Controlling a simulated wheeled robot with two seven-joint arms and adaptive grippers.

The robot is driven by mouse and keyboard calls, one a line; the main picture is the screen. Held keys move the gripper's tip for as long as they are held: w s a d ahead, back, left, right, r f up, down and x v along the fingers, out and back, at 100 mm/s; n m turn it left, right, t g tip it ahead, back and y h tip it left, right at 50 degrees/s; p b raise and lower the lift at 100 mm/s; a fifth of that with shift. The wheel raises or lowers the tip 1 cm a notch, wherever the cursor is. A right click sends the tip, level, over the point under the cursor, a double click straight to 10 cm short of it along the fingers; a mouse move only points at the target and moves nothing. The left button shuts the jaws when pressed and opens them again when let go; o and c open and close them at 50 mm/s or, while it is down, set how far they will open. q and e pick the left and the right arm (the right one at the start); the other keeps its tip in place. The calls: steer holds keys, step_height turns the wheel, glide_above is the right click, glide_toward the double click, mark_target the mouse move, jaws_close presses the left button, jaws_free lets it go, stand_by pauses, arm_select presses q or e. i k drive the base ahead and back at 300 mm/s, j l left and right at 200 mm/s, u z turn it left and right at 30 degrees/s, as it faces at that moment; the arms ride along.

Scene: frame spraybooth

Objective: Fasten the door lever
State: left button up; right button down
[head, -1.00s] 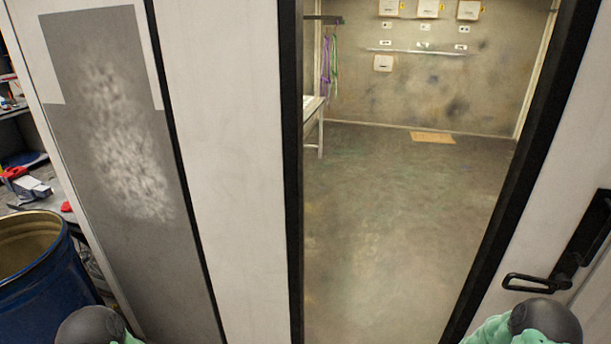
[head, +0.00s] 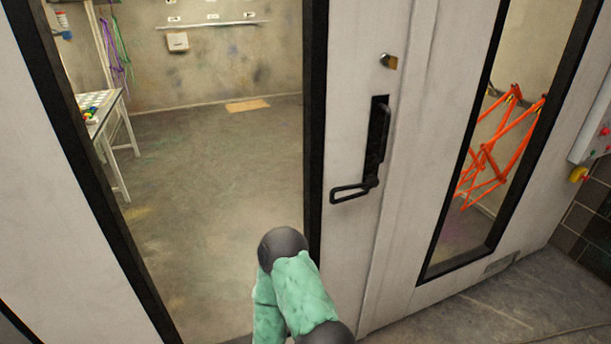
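The black door lever (head: 351,190) is a loop sticking out to the left from the lower end of a tall black lock plate (head: 377,135). It sits on a pale upright strip between two black-framed windows and looks roughly level, tilted slightly in the picture. Neither of my grippers is in view. One of my arms, with a green cover and dark grey joints, rises from the bottom middle, below and left of the lever and apart from it in the picture.
The left window (head: 310,130) shows an empty booth floor with a table (head: 112,125) at the left. Orange folded frames (head: 495,145) show behind the right window. A control box (head: 592,140) is at the far right.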

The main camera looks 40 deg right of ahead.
mark_target(372, 181)
steer(key=l+z, duration=0.1)
steer(key=z, duration=0.75)
steer(key=l+z, duration=0.15)
steer(key=z, duration=0.3)
steer(key=l+z, duration=0.1)
steer(key=z, duration=0.35)
